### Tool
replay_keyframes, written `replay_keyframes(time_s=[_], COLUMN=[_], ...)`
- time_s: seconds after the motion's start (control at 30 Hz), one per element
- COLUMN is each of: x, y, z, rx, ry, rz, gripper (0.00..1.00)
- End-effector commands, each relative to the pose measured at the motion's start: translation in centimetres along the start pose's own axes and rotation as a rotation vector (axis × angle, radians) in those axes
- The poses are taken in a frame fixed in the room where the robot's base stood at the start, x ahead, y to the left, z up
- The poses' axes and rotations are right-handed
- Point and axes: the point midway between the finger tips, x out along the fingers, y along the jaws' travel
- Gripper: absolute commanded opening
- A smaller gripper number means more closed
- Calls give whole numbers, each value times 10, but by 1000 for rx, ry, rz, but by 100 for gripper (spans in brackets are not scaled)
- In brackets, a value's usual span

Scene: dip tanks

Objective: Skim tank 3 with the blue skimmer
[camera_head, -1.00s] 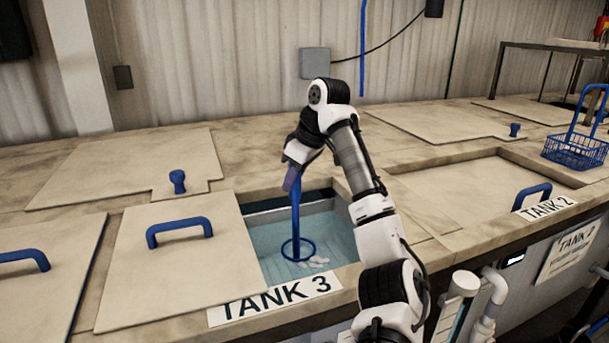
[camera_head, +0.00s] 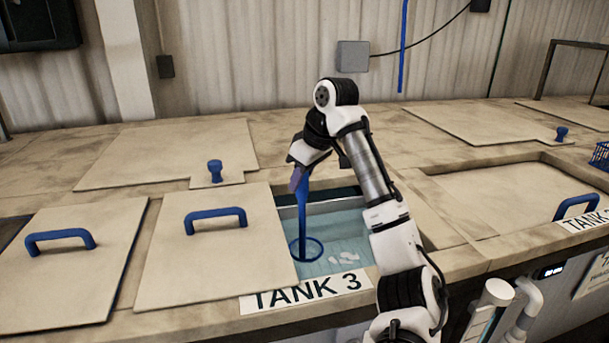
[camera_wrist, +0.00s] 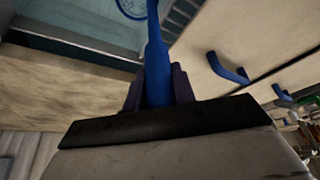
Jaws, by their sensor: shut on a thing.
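My gripper (camera_head: 298,180) is shut on the handle of the blue skimmer (camera_head: 303,215), above the open part of tank 3. The skimmer hangs down, and its round hoop sits at the left side of the opening, at or close to the water (camera_head: 335,235). I cannot tell how deep the hoop is. Pale floating bits (camera_head: 347,258) lie to the right of the hoop, apart from it. In the wrist view the skimmer handle (camera_wrist: 157,60) runs up between the dark fingers (camera_wrist: 158,88); only part of the hoop shows at the top edge.
A lid with a blue handle (camera_head: 215,217) lies left of the opening, with another lid (camera_head: 70,270) further left. The TANK 3 label (camera_head: 305,291) is on the front rim. Tank 2's lid (camera_head: 520,200) is right. A blue basket (camera_head: 600,157) is at the right edge.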

Motion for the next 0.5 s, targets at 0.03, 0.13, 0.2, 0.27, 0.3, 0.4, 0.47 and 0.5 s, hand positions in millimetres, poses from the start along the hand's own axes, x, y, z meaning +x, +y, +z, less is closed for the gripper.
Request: replay_keyframes(time_s=[0.03,0.13,0.2,0.27,0.3,0.4,0.47,0.5], x=[-4,-7,-10,-12,-13,-16,-18,-18], y=[0,-3,-5,-6,-7,-10,-11,-12], z=[4,12,17,22,25,33,38,41], rx=[1,1,0,0,1,1,1,0], ry=[1,1,0,1,1,1,1,1], rz=[2,2,3,2,2,2,1,2], gripper=[0,0,0,0,0,0,0,0])
